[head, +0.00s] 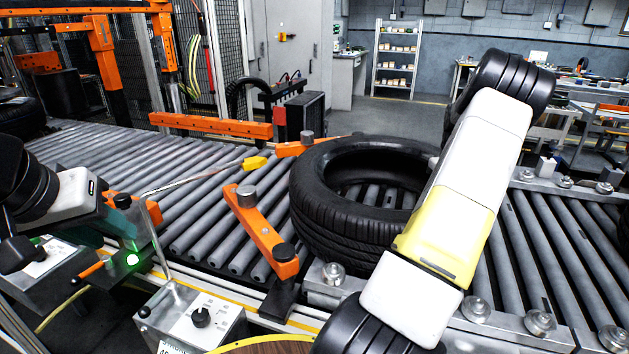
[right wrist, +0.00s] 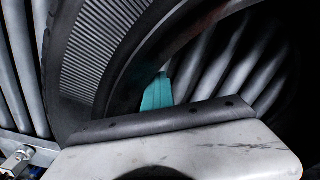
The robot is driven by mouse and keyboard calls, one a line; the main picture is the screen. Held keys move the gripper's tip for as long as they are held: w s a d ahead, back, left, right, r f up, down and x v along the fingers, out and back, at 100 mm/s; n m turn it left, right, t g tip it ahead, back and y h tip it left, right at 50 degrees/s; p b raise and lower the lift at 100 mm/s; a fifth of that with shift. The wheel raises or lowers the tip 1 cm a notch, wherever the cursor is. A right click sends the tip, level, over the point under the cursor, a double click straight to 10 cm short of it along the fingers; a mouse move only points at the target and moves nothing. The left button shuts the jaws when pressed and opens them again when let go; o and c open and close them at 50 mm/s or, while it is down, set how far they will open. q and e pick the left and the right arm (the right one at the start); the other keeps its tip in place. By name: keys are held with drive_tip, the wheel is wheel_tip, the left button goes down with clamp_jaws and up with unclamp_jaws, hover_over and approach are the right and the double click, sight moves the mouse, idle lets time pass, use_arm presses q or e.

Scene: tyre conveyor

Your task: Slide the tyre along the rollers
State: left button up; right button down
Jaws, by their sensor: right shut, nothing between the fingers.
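The black tyre (head: 325,215) lies flat on the grey rollers (head: 190,185), left of my right arm, which covers part of its right side. In the right wrist view the tyre's ribbed surface (right wrist: 100,55) curves close past my right gripper. That gripper's teal finger (right wrist: 157,92) shows beyond a dark bar, near the tyre's dark inner edge; whether it touches is unclear. My right gripper is shut with nothing held, and is hidden in the head view. My left gripper (head: 128,222) is at the left, by the conveyor's near edge, well apart from the tyre. Its finger gap is unclear.
An orange guide arm (head: 262,230) with upright pegs stands just left of the tyre. A longer orange bar (head: 210,125) lies along the far side. A control box with a black knob (head: 201,317) stands at the near edge. The rollers at left are mostly clear.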

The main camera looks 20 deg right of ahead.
drive_tip(key=shift+s+d, duration=0.15)
idle(0.3)
drive_tip(key=shift+s+d, duration=1.55)
drive_tip(key=shift+d, duration=0.3)
drive_tip(key=shift+s+d, duration=1.6)
drive_tip(key=shift+d, duration=0.3)
drive_tip(key=shift+s+d, duration=0.5)
drive_tip(key=shift+d, duration=0.05)
drive_tip(key=shift+s+d, duration=1.6)
drive_tip(key=shift+d, duration=0.3)
